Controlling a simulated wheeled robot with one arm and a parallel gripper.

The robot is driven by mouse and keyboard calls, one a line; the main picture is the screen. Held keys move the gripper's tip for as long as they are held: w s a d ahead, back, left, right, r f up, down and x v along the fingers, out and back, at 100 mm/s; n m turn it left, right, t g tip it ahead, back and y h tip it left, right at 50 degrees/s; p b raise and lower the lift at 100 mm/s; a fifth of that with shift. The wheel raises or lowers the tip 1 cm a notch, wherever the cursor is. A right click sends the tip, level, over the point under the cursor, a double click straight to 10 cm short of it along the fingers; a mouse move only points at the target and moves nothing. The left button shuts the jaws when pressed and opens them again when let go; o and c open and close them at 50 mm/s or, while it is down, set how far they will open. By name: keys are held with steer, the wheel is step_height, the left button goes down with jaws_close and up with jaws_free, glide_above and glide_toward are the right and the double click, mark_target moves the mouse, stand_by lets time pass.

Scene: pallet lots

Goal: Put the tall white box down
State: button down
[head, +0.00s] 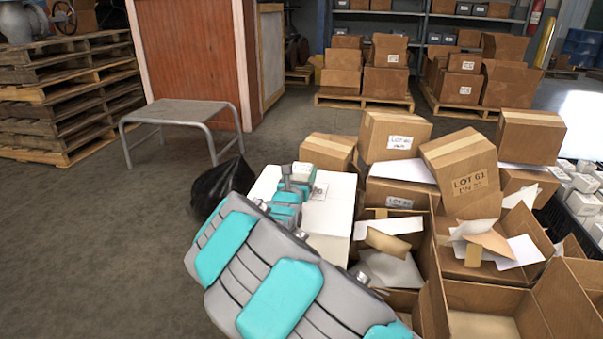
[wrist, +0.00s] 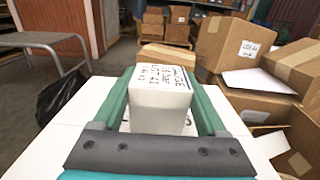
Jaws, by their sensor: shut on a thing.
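The tall white box (wrist: 160,106) has black handwriting on its upper face. It is upright between the two green fingers of my gripper (wrist: 161,92), which is shut on it. In the head view its top (head: 304,170) shows just past my gripper, and my arm hides most of it. A large white box (head: 328,214) lies directly under my gripper, its flat top mostly clear. I cannot tell whether the held box touches that top or hangs just above it.
Open cartons and a tilted box marked LOT 61 (head: 466,183) crowd the right side. A black bag (head: 221,187) lies on the floor to the left. A low grey metal table (head: 185,112) stands behind it, bare. Stacked pallets (head: 62,95) are at far left. The left floor is clear.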

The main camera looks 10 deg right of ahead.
steer(key=shift+f, duration=0.1)
jaws_free()
stand_by(0.3)
